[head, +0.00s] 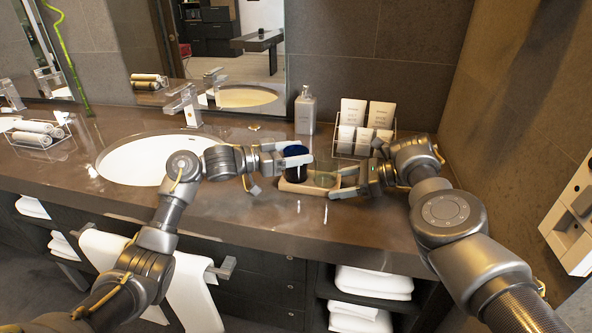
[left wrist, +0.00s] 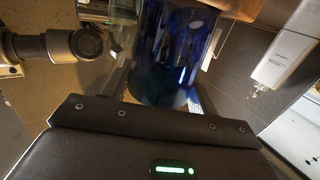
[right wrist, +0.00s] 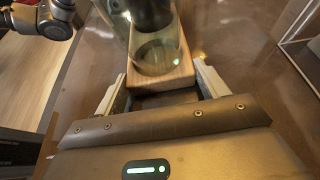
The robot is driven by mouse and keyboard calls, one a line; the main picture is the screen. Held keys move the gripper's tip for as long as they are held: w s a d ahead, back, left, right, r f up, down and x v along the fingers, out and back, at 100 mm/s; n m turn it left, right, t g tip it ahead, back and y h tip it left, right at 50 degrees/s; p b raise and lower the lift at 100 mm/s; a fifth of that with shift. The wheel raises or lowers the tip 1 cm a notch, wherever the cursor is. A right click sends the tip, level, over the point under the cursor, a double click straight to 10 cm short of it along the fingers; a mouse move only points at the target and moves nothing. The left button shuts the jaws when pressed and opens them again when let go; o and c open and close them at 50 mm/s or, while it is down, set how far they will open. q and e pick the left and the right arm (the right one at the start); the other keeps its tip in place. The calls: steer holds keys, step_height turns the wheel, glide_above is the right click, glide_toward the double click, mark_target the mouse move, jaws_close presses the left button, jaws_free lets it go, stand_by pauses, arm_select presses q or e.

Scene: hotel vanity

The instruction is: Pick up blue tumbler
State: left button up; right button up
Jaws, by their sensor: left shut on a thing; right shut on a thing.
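The dark blue tumbler (head: 296,170) stands upright at the left end of the wooden tray (head: 309,188). I cannot tell whether its base touches the tray. My left gripper (head: 297,156) is shut on the tumbler, which fills the space between its fingers in the left wrist view (left wrist: 175,60). My right gripper (head: 347,182) is shut on the right end of the tray, which also shows between its fingers in the right wrist view (right wrist: 170,98). A clear glass (right wrist: 158,55) stands on the tray beside the tumbler; the head view shows it faintly (head: 325,180).
A soap bottle (head: 305,112) and a rack of white tubes (head: 353,112) stand behind the tray by the wall. The sink basin (head: 140,160) and faucet (head: 185,105) lie to the left. Rolled towels (head: 38,127) sit at the far left. The counter's front strip is clear.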

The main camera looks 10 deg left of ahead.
arm_select(q)
steer(key=shift+c, duration=0.5)
arm_select(e)
steer(key=o, duration=1.1)
arm_select(q)
step_height(320, 180, up, 10)
arm_select(e)
steer(key=v, duration=1.2)
